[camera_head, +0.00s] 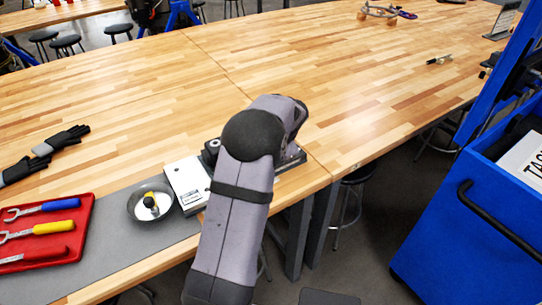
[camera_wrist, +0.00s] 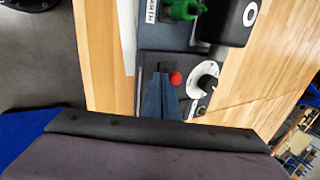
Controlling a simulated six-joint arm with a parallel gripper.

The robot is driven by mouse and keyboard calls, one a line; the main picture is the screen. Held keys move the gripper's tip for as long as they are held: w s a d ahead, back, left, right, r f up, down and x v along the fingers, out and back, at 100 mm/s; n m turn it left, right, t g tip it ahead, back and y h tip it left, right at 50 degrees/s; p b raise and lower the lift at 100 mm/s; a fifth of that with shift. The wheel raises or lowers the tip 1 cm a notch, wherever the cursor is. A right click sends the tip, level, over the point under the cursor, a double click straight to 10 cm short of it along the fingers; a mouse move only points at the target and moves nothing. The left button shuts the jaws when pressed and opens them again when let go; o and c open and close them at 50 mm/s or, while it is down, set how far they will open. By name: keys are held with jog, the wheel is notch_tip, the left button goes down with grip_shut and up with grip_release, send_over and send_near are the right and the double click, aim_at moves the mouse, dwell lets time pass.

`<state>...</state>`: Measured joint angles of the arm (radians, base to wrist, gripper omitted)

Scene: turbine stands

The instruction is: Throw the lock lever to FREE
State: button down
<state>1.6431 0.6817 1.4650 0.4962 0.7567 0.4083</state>
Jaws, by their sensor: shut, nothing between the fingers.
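In the wrist view my gripper (camera_wrist: 160,78) shows as two narrow blue-grey fingers, shut with nothing between them. They point at a grey plate of the turbine stand. A small red knob (camera_wrist: 175,78) is just right of the fingertips; I cannot tell whether they touch. Further right is a white round dial with a black knob (camera_wrist: 207,83); its markings are too small to read. I cannot tell for certain which of these is the lock lever, or its setting. In the head view my arm hides the gripper and most of the stand; part of its dark base (camera_head: 292,157) shows.
In the wrist view a green part (camera_wrist: 184,10) and a black block (camera_wrist: 235,20) stand above the plate. In the head view a white labelled box (camera_head: 187,184), a round dish (camera_head: 139,206) and a red tool tray (camera_head: 70,250) lie left of my arm. The bench beyond is mostly clear.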

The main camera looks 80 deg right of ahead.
jog(key=shift+w+d+r, duration=0.2)
jog(key=shift+d+r, duration=0.05)
jog(key=shift+r, duration=0.05)
dwell(0.4)
jog(key=shift+w+d+r+p, duration=0.15)
jog(key=shift+w+d+p, duration=0.1)
jog(key=shift+p, duration=0.15)
jog(key=shift+w+d+r, duration=0.15)
jog(key=shift+w+d, duration=0.2)
jog(key=shift+d, duration=0.05)
jog(key=shift+r+p, duration=0.15)
jog(key=shift+p, duration=0.2)
jog(key=shift+r+p, duration=0.6)
jog(key=shift+r, duration=0.1)
